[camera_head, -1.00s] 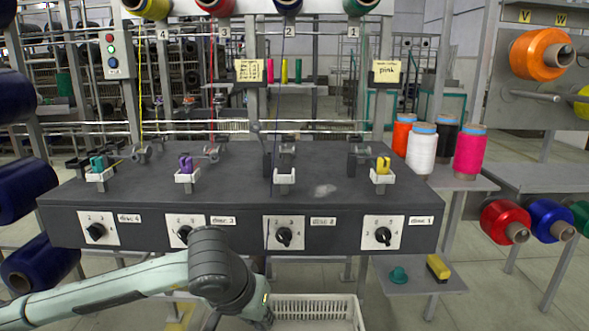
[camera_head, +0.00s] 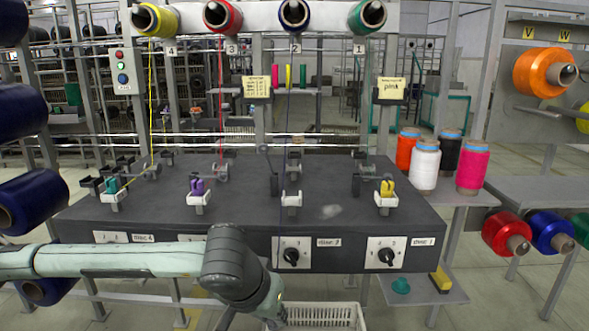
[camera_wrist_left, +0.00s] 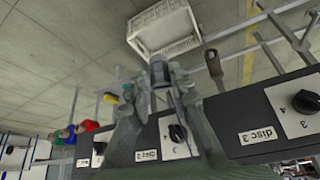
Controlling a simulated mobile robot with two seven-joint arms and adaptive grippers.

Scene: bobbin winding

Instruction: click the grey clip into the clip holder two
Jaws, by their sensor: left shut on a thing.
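My left gripper (camera_head: 275,318) is low in front of the machine table, above the white basket, its tips at the picture's bottom in the head view. In the left wrist view the gripper (camera_wrist_left: 163,82) is shut on a small grey piece, which looks like the grey clip (camera_wrist_left: 159,70); its shape is partly hidden by the fingers. Clip holder two (camera_head: 291,199) is the white holder on the table top in the line of number 2, and no clip shows in it. The other white holders carry yellow (camera_head: 387,188), purple (camera_head: 197,187) and teal (camera_head: 112,185) clips. My right gripper is out of view.
The dark machine table (camera_head: 340,225) has a front panel with knobs (camera_head: 291,256) above my gripper. The white basket (camera_head: 330,309) stands below; it also shows in the wrist view (camera_wrist_left: 197,32). A side shelf (camera_head: 405,297) holds teal and yellow pieces. Thread runs down near holder two.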

